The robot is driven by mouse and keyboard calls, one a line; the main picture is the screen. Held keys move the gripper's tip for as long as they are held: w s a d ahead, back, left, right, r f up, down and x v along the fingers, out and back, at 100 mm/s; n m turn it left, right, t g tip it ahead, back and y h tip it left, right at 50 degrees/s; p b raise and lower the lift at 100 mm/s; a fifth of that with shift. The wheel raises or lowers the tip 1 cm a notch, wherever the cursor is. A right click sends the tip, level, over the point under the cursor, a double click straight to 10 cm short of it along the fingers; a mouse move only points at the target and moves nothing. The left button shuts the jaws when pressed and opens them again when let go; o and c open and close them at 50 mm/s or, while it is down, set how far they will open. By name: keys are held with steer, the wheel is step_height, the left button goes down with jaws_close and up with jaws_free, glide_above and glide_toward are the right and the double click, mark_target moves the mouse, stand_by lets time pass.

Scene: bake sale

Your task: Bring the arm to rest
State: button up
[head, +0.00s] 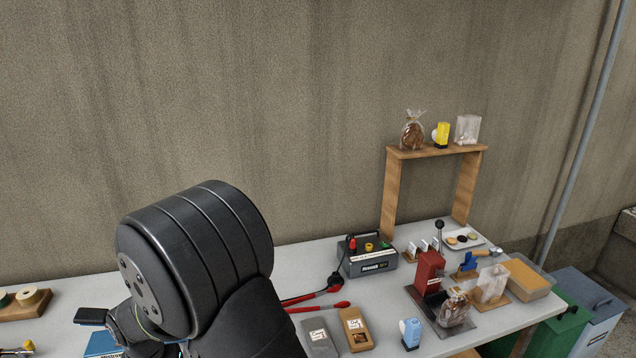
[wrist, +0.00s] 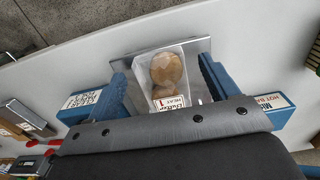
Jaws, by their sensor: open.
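My gripper (wrist: 162,70) is open in the wrist view, with one blue finger on each side of a clear bag of round brown cookies (wrist: 166,72). The bag has a white label with red and dark print and lies over a grey metal plate (wrist: 195,48). I cannot tell whether the fingers touch the bag. In the head view my dark arm fills the lower left and hides most of the gripper and whatever is beneath it.
A wooden shelf (head: 437,152) stands behind. A roll holder (head: 25,306) is at left. Bins (head: 588,305) stand beyond the right edge.

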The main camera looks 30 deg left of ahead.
steer(key=w+a, duration=0.4)
steer(key=shift+w+a+f, duration=0.25)
steer(key=shift+w+f, duration=0.05)
steer(key=shift+f, duration=0.05)
step_height(320, 180, up, 10)
steer(key=shift+s+f, duration=0.15)
steer(key=shift+d, duration=0.1)
steer(key=shift+o, duration=2.2)
step_height(320, 180, up, 7)
steer(key=s, duration=0.1)
steer(key=shift+d, duration=0.25)
step_height(320, 180, down, 9)
steer(key=shift+f, duration=0.2)
